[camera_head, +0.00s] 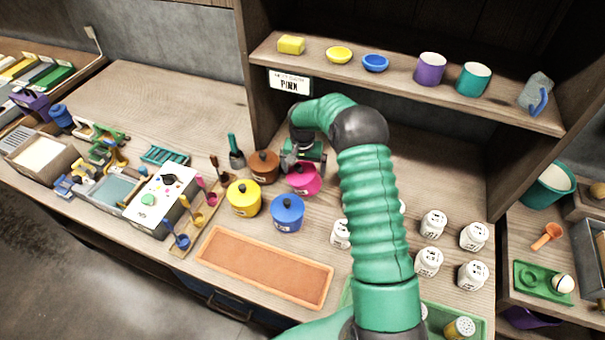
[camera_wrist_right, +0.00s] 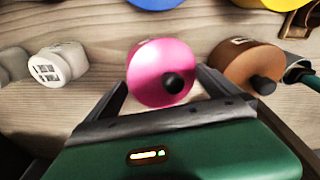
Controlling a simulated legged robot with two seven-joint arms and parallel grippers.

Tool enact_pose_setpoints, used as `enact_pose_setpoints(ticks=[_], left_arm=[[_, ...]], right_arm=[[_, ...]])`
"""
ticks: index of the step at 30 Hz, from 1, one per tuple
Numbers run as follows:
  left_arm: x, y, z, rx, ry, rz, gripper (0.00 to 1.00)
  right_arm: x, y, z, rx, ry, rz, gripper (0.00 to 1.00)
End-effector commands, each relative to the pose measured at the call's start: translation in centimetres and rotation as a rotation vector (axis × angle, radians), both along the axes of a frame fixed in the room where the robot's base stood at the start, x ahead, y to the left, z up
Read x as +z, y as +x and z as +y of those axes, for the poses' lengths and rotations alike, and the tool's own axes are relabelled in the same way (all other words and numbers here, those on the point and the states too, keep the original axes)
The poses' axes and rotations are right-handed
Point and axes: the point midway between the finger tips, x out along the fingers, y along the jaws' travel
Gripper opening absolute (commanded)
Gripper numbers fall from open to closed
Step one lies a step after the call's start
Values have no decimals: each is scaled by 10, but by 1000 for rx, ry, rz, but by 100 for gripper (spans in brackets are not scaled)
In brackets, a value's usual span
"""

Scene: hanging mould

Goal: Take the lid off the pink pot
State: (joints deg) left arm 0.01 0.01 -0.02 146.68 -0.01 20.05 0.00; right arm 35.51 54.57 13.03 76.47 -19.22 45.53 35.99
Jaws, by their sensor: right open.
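The pink pot (camera_head: 304,180) stands on the wooden bench among other pots, partly covered by my right gripper in the head view. In the right wrist view its pink lid (camera_wrist_right: 163,72) faces the camera, with a dark round knob (camera_wrist_right: 173,83) on it. My right gripper (camera_head: 300,158) is at the pot's far side in the head picture. In the wrist view the right gripper (camera_wrist_right: 160,92) has its fingers apart, one on each side of the pink pot; I cannot tell whether they touch it. My left gripper does not show.
A brown pot (camera_head: 264,166), yellow pot (camera_head: 243,198) and blue pot (camera_head: 287,212) stand close by. White jars (camera_head: 428,262) stand to the right. An orange tray (camera_head: 262,266) lies in front. A shelf (camera_head: 400,82) with cups overhangs the back.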

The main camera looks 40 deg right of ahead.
Motion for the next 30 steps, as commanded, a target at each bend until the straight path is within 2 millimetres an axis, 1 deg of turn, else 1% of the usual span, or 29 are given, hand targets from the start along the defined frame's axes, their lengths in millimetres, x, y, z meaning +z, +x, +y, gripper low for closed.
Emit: enact_pose_setpoints(ticks=[2,5,6,12,18,22,26,29,30], left_arm=[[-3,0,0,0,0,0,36],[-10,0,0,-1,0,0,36],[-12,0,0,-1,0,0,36],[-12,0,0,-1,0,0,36],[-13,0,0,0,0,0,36],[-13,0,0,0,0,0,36],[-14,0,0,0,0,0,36],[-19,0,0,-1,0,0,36],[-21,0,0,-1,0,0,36]], right_arm=[[11,0,0,0,-1,-5,100],[34,-2,4,0,-3,-11,100],[44,-3,6,0,-4,-12,100],[96,-5,14,1,-6,-16,100],[140,-9,18,0,-5,-17,100],[157,-10,19,0,-2,-15,100],[163,-12,18,30,-1,-13,100],[161,-19,12,172,1,-10,100],[161,-22,8,249,1,-13,100]])
